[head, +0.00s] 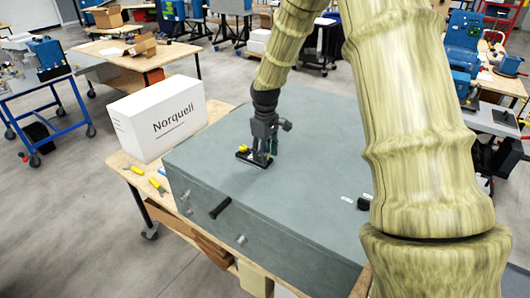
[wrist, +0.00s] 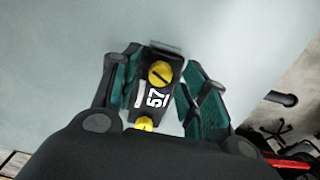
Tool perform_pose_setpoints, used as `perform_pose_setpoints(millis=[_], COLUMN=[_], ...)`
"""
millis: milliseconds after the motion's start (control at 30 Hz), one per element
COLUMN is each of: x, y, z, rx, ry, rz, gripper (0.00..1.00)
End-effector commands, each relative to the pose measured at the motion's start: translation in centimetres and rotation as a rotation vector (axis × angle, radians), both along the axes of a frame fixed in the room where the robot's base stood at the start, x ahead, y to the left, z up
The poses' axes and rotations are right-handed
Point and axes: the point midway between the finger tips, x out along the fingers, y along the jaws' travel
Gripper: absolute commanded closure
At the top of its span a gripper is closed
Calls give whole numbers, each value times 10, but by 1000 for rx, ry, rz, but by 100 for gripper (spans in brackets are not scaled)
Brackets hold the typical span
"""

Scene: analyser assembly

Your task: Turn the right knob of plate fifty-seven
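Plate fifty-seven (wrist: 141,90) is a small black plate with a white "57" label, turned sideways in the wrist view. One yellow knob (wrist: 160,74) with a dark slot sits at its upper end. A second yellow knob (wrist: 144,123) is at the lower end, partly hidden by my gripper's body. My gripper (wrist: 164,88) is open, with a green-padded finger on each side of the plate; the contact and height cannot be told. In the head view, my gripper (head: 266,156) points down at the black plate (head: 246,160) on the grey box, and a yellow knob (head: 243,149) shows beside it.
The large grey analyser box (head: 310,190) stands on a wooden bench, its top mostly clear. A black handle (head: 220,208) sticks out of its front. A white "Norquell" box (head: 160,115) and yellow-handled tools (head: 157,184) are at left. A small black part (head: 364,203) lies at right.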

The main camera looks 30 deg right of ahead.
Motion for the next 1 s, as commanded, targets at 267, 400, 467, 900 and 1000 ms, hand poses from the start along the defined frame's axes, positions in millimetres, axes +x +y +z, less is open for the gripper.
perform_pose_setpoints(millis=[267,400,467,900,1000], x=[0,0,1,0,0], y=[0,0,0,0,0], z=[5,21,31,104,113], rx=[0,-1,0,0,0], ry=[-1,-1,-3,-1,-1], rz=[0,0,0,0,0], gripper=[56,56,56,56,56])
